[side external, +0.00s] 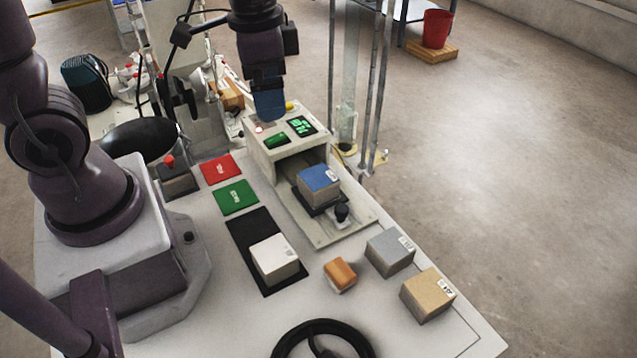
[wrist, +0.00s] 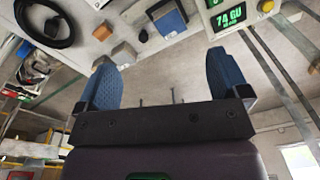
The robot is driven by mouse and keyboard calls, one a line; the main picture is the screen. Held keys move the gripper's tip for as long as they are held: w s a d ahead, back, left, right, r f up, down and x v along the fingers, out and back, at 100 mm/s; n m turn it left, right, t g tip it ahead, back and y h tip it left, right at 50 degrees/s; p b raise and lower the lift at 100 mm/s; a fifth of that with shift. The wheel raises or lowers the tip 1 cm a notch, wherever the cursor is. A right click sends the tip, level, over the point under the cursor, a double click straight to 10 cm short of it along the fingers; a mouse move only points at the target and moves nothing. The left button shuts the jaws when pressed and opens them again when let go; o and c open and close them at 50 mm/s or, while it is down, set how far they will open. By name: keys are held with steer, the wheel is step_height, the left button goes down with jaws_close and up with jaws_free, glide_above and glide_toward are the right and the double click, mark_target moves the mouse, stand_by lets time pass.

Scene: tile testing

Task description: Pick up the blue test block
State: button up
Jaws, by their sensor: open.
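The blue test block (side external: 318,177), blue on top with tan-grey sides and a small label, sits on a dark plate in the open bay of the tester (side external: 330,235). It also shows at the top of the wrist view (wrist: 170,20). My gripper (side external: 269,108) is above the back of the tester, behind and higher than the block, and apart from it. In the wrist view my gripper (wrist: 165,82) is open, its two blue-padded fingers wide apart with nothing between them.
A black knob (side external: 342,211) stands just in front of the block. The tester's housing with green displays (side external: 301,125) rises behind it. White (side external: 274,258), orange (side external: 340,274), grey (side external: 390,252) and tan (side external: 428,295) blocks stand nearby. Metal posts rise behind the tester.

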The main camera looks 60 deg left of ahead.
mark_target(319, 176)
steer(key=w+f+m, duration=0.8)
steer(key=f+m, duration=0.1)
steer(key=m, duration=0.5)
steer(key=shift+g, duration=0.4)
steer(key=f, duration=1.3)
steer(key=shift+d, duration=0.3)
steer(key=shift+r, duration=0.1)
steer(key=c, duration=1.2)
